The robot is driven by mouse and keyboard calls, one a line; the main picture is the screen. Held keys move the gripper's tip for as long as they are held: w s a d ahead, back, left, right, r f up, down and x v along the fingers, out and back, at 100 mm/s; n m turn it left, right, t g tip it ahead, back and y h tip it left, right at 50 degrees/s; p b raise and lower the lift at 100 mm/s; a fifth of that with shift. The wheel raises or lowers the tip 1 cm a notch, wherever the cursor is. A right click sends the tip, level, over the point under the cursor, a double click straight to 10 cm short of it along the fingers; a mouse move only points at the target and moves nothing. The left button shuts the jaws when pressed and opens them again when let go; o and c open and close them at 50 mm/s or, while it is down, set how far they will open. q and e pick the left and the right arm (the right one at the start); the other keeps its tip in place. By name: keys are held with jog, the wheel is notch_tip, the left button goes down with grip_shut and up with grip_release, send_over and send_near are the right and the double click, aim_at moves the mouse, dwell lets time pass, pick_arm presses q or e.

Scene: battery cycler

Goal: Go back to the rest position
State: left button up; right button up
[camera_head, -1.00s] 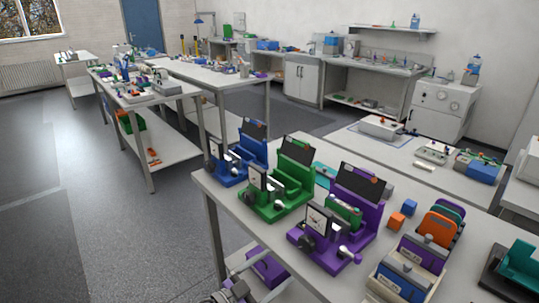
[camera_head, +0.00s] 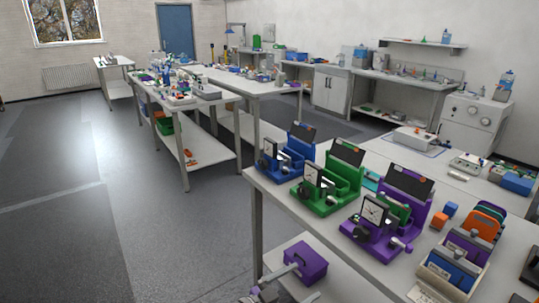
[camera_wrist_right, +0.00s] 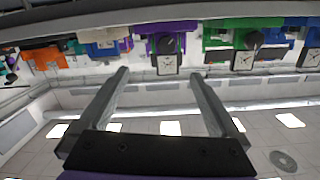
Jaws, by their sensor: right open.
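My right gripper (camera_head: 306,281) is low at the bottom edge of the head view, by the front of the near table (camera_head: 455,200). Its fingers stand apart with nothing between them; the wrist view also shows the open gripper (camera_wrist_right: 160,78). Beyond the fingers, a blue device (camera_head: 290,160), a green device (camera_head: 335,180) and a purple device (camera_head: 390,215) stand on the table in a row. The gripper is apart from them. The purple device also shows in the wrist view (camera_wrist_right: 165,27), inverted. My left gripper is not in view.
A purple box (camera_head: 307,262) is below the tabletop, close to the right gripper in the picture. Orange and blue cubes (camera_head: 443,218) and a rack (camera_head: 455,260) stand right of the devices. Open floor (camera_head: 110,220) lies left of the table.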

jog(key=s+d+f+n+g+y+p, duration=0.1)
jog(key=s+d+n+g+y, duration=0.1)
jog(key=s+d+n+y, duration=0.3)
jog(key=s+d+f+n+g+y+p, duration=0.1)
jog(key=s+d+g+p, duration=0.15)
jog(key=d, duration=0.55)
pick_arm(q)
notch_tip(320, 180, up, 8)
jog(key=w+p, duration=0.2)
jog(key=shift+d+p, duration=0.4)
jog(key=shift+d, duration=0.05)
pick_arm(e)
jog(key=s+a+n+y, duration=0.1)
jog(key=s+n+y, duration=0.6)
jog(key=s, duration=0.5)
jog(key=shift+s+a+y, duration=0.3)
jog(key=shift+a+y, duration=0.05)
jog(key=shift+y, duration=0.15)
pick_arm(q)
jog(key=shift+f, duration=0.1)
